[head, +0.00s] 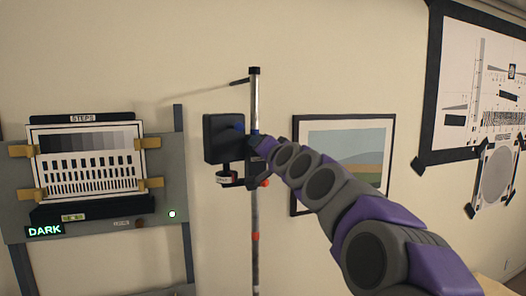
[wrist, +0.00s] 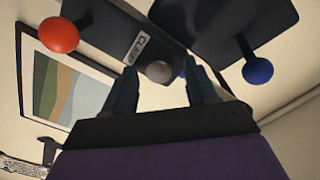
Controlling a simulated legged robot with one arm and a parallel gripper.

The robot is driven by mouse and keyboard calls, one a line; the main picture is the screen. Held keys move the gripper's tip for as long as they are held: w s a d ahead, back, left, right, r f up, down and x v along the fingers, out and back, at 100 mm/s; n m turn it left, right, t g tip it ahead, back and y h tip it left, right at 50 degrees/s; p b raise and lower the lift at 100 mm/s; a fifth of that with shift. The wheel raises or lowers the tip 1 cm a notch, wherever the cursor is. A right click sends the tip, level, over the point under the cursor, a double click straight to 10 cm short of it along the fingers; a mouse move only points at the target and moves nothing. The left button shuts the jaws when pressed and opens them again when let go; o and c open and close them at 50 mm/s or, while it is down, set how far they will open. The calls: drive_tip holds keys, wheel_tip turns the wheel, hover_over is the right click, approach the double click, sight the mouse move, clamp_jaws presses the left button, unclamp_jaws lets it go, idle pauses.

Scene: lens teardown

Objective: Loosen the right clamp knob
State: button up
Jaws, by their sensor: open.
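A black clamp (head: 258,184) sits on an upright pole (head: 256,95). A red ball knob (head: 265,183) is on its right side in the head view. In the wrist view, the red knob (wrist: 59,35) is at upper left, beside the part labelled "CLAMP" (wrist: 138,48). A blue ball knob (wrist: 257,70) is at right, on a dark plate. My gripper (wrist: 162,88) is open, with a finger on each side of a round grey end (wrist: 158,71); contact cannot be told. In the head view my gripper (head: 257,143) is at the pole, above the red knob.
A black box (head: 222,139) is mounted left of the pole, with a small round part (head: 227,174) below it. A framed landscape (head: 344,150) hangs behind my arm. A test chart panel (head: 160,190) stands at left. A large wall chart (head: 480,80) is at right.

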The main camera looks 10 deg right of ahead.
drive_tip(key=s+d, duration=0.3)
drive_tip(key=s, duration=1.4)
drive_tip(key=shift+d, duration=0.15)
drive_tip(key=s+a+f+n+g+b, duration=0.2)
drive_tip(key=s+a+f+g, duration=0.15)
drive_tip(key=f, duration=0.65)
drive_tip(key=s+a+f+n+g+b, duration=0.1)
drive_tip(key=s+a+f+n+g, duration=0.3)
drive_tip(key=f, duration=0.6)
drive_tip(key=s+a+f+g+b, duration=0.15)
drive_tip(key=s+f, duration=0.35)
drive_tip(key=f, duration=0.5)
drive_tip(key=s+d+f+g+h+b, duration=0.1)
drive_tip(key=s+d+f+g, duration=0.1)
drive_tip(key=s+f, duration=0.4)
drive_tip(key=s+d+f+g+h+b, duration=0.1)
drive_tip(key=s+f+g, duration=0.4)
drive_tip(key=s, duration=0.5)
drive_tip(key=s+d+f+g+h+b, duration=0.1)
drive_tip(key=s+d+f+g, duration=0.2)
drive_tip(key=s+f, duration=0.5)
drive_tip(key=shift+d+f+n+b, duration=0.25)
drive_tip(key=shift+d+n+b, duration=0.05)
drive_tip(key=shift+d+b, duration=0.1)
